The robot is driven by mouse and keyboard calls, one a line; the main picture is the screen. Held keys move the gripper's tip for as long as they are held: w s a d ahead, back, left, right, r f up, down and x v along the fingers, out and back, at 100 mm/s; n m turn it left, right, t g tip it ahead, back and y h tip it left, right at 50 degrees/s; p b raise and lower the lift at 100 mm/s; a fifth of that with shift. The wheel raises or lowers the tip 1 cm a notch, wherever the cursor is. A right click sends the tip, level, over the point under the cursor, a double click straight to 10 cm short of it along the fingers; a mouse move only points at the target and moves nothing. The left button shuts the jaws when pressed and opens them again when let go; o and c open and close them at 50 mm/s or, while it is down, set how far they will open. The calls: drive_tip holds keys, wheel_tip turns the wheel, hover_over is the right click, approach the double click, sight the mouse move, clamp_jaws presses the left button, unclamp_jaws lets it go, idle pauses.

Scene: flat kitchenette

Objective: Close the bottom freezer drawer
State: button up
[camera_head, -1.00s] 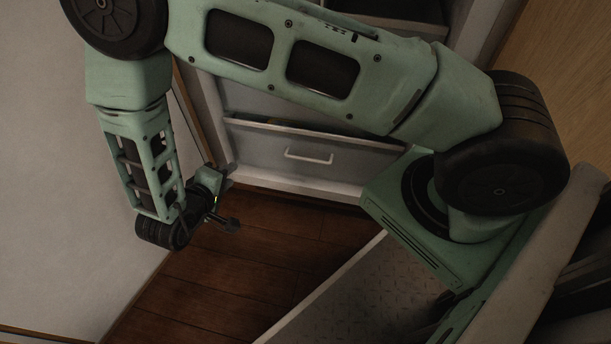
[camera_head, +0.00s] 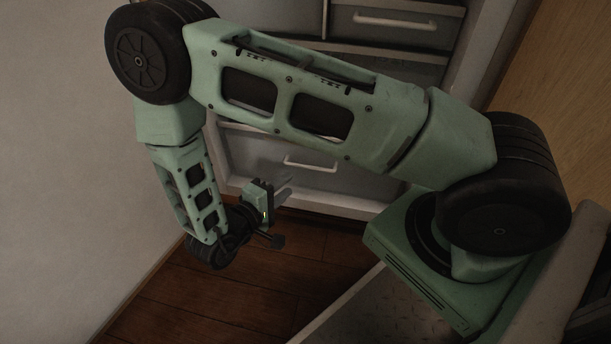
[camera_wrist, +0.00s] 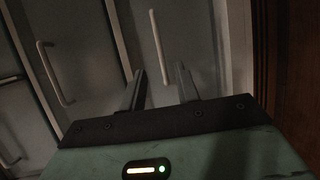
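The bottom freezer drawer (camera_head: 352,172) is a grey-white panel with a pale bar handle (camera_head: 310,164), low in the cabinet near the floor. Its top edge is mostly hidden behind my arm, so how far it stands out is hard to tell. My gripper (camera_head: 287,187) is in front of the drawer's lower left part, below and left of the handle. In the wrist view my gripper (camera_wrist: 161,88) shows two dark fingers spread apart, with nothing between them. They point at a panel with an upright-looking handle (camera_wrist: 160,47), apparently the bottom drawer. I cannot tell whether they touch it.
Another drawer with a bar handle (camera_head: 395,20) is above; a second handle (camera_wrist: 55,73) shows in the wrist view. A plain wall (camera_head: 60,150) is at left and a wooden panel (camera_head: 560,90) at right. Wooden floor (camera_head: 210,300) lies clear below my gripper.

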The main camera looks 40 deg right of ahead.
sight(308, 168)
drive_tip(key=shift+b+x, duration=1.95)
drive_tip(key=shift+x, duration=2.65)
drive_tip(key=shift+c, duration=0.3)
clamp_jaws()
